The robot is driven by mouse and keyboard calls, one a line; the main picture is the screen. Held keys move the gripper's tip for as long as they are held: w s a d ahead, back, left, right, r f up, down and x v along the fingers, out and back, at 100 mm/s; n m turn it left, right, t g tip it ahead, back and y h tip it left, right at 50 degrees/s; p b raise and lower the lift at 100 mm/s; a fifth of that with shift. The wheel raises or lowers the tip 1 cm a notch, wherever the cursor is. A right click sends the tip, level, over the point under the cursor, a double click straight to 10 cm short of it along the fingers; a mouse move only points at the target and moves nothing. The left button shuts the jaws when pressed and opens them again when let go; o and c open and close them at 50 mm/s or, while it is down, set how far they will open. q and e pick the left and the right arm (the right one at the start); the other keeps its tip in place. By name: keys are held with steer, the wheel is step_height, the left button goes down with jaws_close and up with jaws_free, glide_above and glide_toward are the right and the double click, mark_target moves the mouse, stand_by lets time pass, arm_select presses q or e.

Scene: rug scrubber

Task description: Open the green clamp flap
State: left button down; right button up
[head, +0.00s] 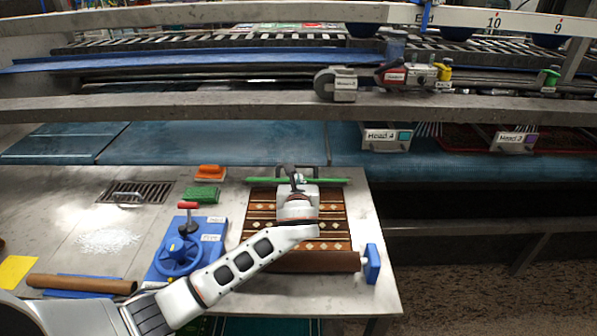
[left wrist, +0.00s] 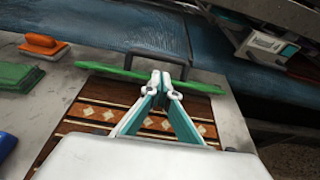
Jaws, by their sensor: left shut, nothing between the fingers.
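The green clamp flap (head: 261,180) is a long thin bar lying across the far edge of the patterned rug (head: 335,220) in the head view. It also shows in the left wrist view (left wrist: 112,71), with a dark grey frame (left wrist: 133,53) rising behind it. My left gripper (head: 290,170) reaches over the rug to the flap's middle. In the left wrist view its fingertips (left wrist: 160,78) are together with nothing between them, in front of or against the flap; contact is unclear. My right gripper is not in view.
A blue crank wheel (head: 178,256) stands nearer. A rolled end of rug and a blue knob (head: 372,263) are at the near right. The table's right edge is close.

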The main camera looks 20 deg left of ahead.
mark_target(298, 167)
arm_select(q)
steer(key=x, duration=0.2)
steer(key=r+x, duration=0.1)
steer(key=x, duration=0.1)
steer(key=shift+w+a+f, duration=0.1)
steer(key=shift+w+f, duration=0.05)
steer(key=shift+w, duration=0.3)
steer(key=shift+w+a, duration=0.1)
steer(key=shift+w, duration=0.2)
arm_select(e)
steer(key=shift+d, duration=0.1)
arm_select(q)
steer(key=shift+w, duration=0.1)
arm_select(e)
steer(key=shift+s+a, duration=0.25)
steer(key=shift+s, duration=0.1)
